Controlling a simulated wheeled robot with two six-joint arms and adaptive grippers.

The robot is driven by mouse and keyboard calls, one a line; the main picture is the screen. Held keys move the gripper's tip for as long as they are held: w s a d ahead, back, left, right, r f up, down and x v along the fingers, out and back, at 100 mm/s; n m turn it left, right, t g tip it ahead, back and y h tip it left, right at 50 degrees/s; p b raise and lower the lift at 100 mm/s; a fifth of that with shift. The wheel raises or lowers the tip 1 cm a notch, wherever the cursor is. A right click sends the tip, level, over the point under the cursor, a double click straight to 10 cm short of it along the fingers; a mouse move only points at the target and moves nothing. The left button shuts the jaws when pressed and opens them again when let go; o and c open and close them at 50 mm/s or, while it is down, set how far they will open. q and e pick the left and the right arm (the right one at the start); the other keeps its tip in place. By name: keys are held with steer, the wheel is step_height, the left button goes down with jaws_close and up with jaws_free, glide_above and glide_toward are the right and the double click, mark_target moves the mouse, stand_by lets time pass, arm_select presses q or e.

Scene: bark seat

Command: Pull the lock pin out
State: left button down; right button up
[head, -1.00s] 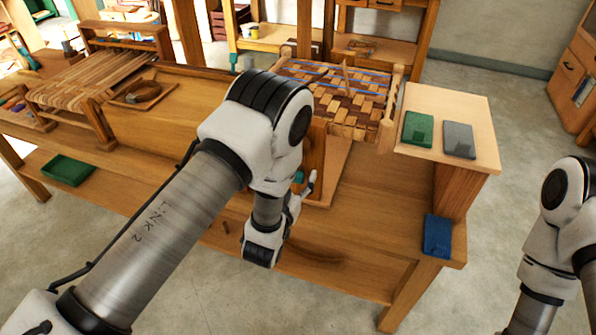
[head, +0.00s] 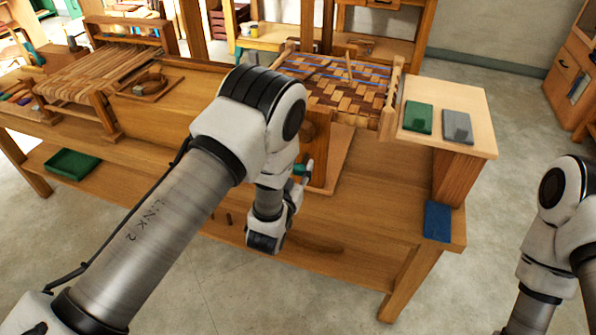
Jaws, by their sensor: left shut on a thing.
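My left gripper (head: 300,178) is at the front of the wooden bench, beside a wooden block (head: 316,135) below the woven seat. Its wrist and fingers are small and partly hidden by my own arm. It is shut on a small teal piece (head: 299,169), which appears to be the lock pin's handle. The pin's shaft and its hole cannot be made out. The woven bark seat (head: 345,95) lies in its wooden frame behind the gripper. My right arm is at the right edge, and its gripper is out of view.
A pale side board (head: 470,105) holds a green pad (head: 418,118) and a grey pad (head: 457,127). A blue pad (head: 437,221) is on the bench's right end. Bark strips (head: 95,72) lie on a rack.

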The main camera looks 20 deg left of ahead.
arm_select(q)
steer(key=shift+s, duration=0.15)
steer(key=shift+f, duration=0.15)
steer(key=c, duration=0.8)
jaws_free()
steer(key=shift+o, duration=0.2)
steer(key=s, duration=0.7)
steer(key=shift+s+a, duration=0.1)
